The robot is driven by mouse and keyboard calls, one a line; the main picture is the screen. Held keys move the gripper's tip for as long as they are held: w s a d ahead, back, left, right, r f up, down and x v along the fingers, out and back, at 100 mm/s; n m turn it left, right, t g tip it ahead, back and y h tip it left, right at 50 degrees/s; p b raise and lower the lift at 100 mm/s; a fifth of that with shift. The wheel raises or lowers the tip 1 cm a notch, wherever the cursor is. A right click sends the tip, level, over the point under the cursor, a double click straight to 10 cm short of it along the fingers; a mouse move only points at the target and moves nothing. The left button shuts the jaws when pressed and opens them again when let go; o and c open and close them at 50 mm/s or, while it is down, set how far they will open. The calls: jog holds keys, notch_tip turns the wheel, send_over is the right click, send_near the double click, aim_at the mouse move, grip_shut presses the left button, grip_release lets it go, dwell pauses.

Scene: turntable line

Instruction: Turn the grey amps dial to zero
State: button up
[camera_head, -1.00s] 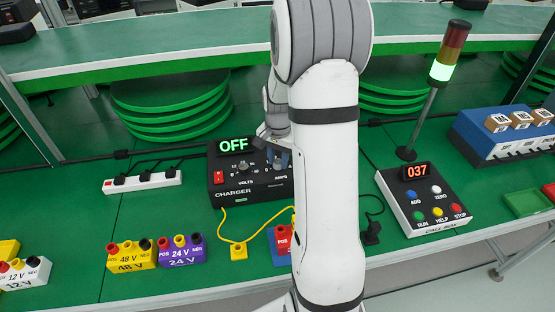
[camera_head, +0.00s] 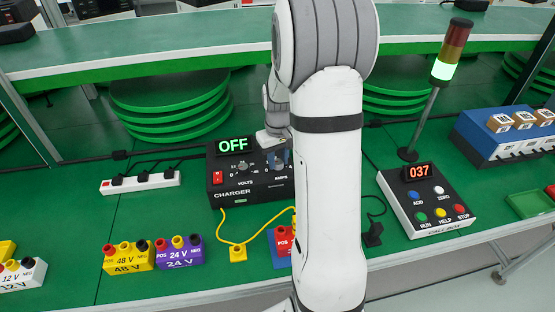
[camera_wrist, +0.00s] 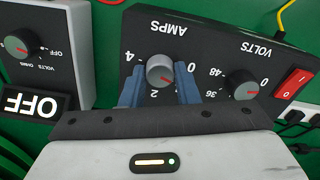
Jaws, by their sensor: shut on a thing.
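The grey amps dial (camera_wrist: 158,69) is a round knob on the black charger panel (camera_wrist: 215,50), upside down in the wrist view. Its red mark is at the knob's lower right, seemingly between the 2 and the 0. My gripper (camera_wrist: 161,78) has its blue fingers on either side of the knob, shut on it. In the head view my gripper (camera_head: 278,158) is at the right part of the charger (camera_head: 230,188), whose display (camera_head: 235,145) reads OFF.
The volts dial (camera_wrist: 245,85) and a red rocker switch (camera_wrist: 294,83) are beside the amps dial. A white meter box (camera_wrist: 62,45) with its own knob is on the other side. A yellow cable (camera_head: 228,230) lies in front of the charger. A call box (camera_head: 425,200) stands right.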

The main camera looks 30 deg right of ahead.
aim_at(278, 161)
jog(key=n, duration=0.5)
jog(key=shift+w+r+n, duration=0.15)
jog(key=shift+n, duration=0.15)
dwell(0.4)
jog(key=o, duration=1)
notch_tip(278, 161, up, 8)
jog(key=shift+f, duration=0.2)
jog(key=s+a+r+m+t, duration=0.1)
jog(key=s+a+m, duration=0.1)
jog(key=s+a, duration=0.2)
jog(key=s+a+r+m, duration=0.1)
jog(key=s+a+r, duration=0.1)
jog(key=s+a, duration=0.3)
jog(key=s+a+r+m+t, duration=0.1)
jog(key=s+a, duration=0.4)
jog(key=s, duration=0.5)
jog(key=shift+s+a+r+m+t, duration=0.15)
jog(key=shift+s+r+m+t, duration=0.2)
jog(key=shift+r+m, duration=0.35)
